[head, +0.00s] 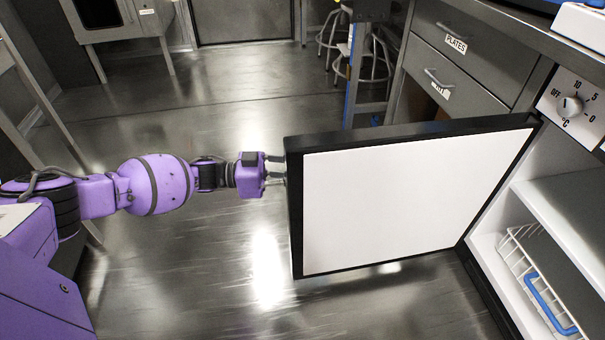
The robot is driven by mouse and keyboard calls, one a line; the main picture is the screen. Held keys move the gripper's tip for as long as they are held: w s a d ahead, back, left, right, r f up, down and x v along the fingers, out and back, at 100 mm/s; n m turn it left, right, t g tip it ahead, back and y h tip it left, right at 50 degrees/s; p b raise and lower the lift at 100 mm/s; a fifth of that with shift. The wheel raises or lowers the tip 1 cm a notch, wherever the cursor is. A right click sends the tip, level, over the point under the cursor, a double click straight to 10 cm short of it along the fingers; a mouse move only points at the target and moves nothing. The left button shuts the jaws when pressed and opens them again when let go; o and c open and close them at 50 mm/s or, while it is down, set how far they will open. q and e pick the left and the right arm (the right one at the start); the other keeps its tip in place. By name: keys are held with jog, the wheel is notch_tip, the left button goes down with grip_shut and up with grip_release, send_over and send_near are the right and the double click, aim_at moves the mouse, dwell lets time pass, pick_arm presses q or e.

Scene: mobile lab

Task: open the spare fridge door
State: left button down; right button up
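The spare fridge door (410,205) stands wide open, swung out to the left from its hinge side at the right. Its white inner panel with a black frame faces me. My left gripper (275,171) is at the door's free left edge, with its fingers reaching to the edge. The far side of the door and any handle there are hidden, so I cannot tell whether the fingers hold anything. The fridge interior (545,215) is open at the right, with a white shelf. My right gripper is not in view.
A white wire basket (520,262) with a blue handle sits in the fridge. A temperature dial (570,107) is above. Drawers (455,62) stand behind the door, stools (372,62) farther back. The floor (190,270) left of the door is clear.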

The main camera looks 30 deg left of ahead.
pick_arm(q)
jog(key=shift+w+f, duration=0.1)
jog(key=shift+f, duration=0.05)
dwell(0.3)
jog(key=c, duration=1.6)
grip_release()
jog(key=shift+c, duration=0.2)
jog(key=v, duration=1.2)
jog(key=shift+w, duration=0.1)
